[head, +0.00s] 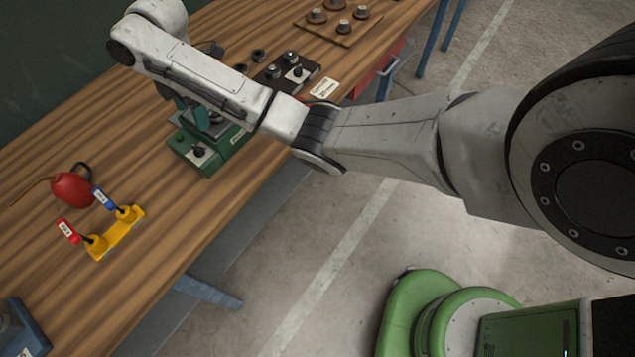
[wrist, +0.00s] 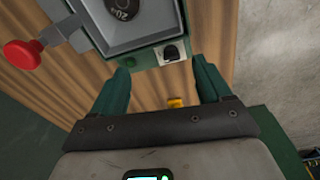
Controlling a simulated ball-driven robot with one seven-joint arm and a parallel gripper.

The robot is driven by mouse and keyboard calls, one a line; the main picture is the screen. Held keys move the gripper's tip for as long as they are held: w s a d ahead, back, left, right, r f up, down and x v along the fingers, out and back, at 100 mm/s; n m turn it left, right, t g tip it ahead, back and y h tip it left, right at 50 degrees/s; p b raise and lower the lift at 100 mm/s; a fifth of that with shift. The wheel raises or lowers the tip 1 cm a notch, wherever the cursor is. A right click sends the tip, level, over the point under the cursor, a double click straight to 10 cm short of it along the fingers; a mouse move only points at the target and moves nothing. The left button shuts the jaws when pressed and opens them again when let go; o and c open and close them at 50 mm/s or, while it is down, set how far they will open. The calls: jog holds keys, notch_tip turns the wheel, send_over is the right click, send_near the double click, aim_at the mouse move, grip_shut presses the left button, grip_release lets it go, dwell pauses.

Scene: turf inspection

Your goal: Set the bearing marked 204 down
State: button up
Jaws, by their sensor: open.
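A dark round bearing (wrist: 122,7) lies in the grey square top (wrist: 137,35) of a green device at the upper edge of the wrist view. Its marking begins with "20"; the last character is hard to read. In the wrist view my gripper (wrist: 163,78) is open, its two green fingers apart with nothing between them. The fingers are below the bearing in the picture and apart from it. In the head view the green device (head: 222,157) stands on the bench, partly hidden by my arm, and I cannot make out the bearing there.
A red push button (wrist: 22,54) sticks out beside the device. On the wooden bench (head: 150,135) are a red oil can (head: 72,188), a yellow stand (head: 118,238) with red and blue tagged tools, a dark board (head: 305,75) with metal parts, and a white card (head: 323,88).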

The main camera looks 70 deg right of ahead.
jog(key=s+a+f+m+y, duration=0.1)
jog(key=s+a+f+m, duration=0.5)
jog(key=s+a+f, duration=0.7)
jog(key=s+d+m+h, duration=0.2)
jog(key=s+m, duration=0.6)
jog(key=s, duration=1.3)
jog(key=shift+s+d+r, duration=0.2)
jog(key=shift+d+r, duration=0.1)
jog(key=shift+d, duration=0.35)
jog(key=shift+c, duration=0.4)
